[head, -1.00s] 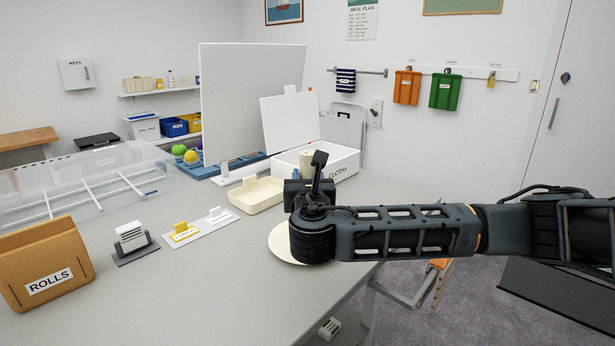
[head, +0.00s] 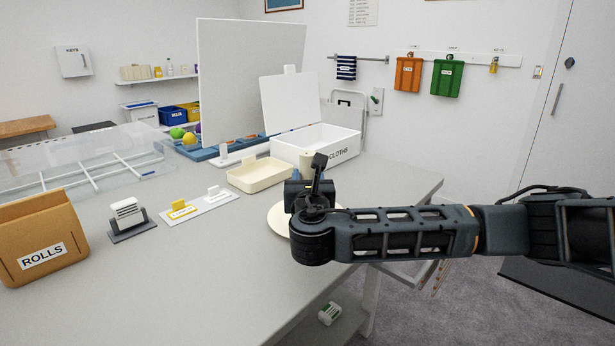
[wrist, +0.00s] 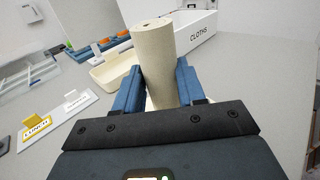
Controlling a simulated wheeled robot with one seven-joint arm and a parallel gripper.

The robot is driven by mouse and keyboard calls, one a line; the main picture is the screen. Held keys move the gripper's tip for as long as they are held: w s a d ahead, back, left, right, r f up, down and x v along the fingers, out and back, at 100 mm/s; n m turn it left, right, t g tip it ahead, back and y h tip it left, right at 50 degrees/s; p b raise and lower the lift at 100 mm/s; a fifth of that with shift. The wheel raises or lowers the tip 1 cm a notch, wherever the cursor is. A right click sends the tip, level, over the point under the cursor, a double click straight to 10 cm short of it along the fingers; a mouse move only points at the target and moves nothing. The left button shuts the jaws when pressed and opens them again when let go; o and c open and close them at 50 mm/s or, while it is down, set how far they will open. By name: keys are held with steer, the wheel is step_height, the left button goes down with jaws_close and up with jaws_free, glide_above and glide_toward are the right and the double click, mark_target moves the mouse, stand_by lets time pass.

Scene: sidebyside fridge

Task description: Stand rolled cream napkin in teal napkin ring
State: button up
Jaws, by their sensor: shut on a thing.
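The rolled cream napkin (wrist: 153,60) stands roughly upright between the two blue fingers of my gripper (wrist: 155,88) in the wrist view, and the gripper is shut on it. In the head view the napkin's top (head: 306,160) shows just behind my gripper (head: 304,178); my wrist hides the rest. My gripper is over the table beside a pale round plate or mat (head: 277,219), which my arm partly covers. The napkin's lower end is hidden in both views, so I cannot tell what it touches. I cannot make out the teal napkin ring in either view.
A cream tray (head: 261,176) and a white CLOTHS box (head: 340,150) stand behind my gripper. Card holders (head: 195,204) and a ROLLS box (head: 42,240) stand left. A tall white panel (head: 252,85) rises behind. The table's front middle is clear; its right edge runs below my arm.

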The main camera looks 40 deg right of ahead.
steer(key=o, duration=1.1)
steer(key=shift+v, duration=3.95)
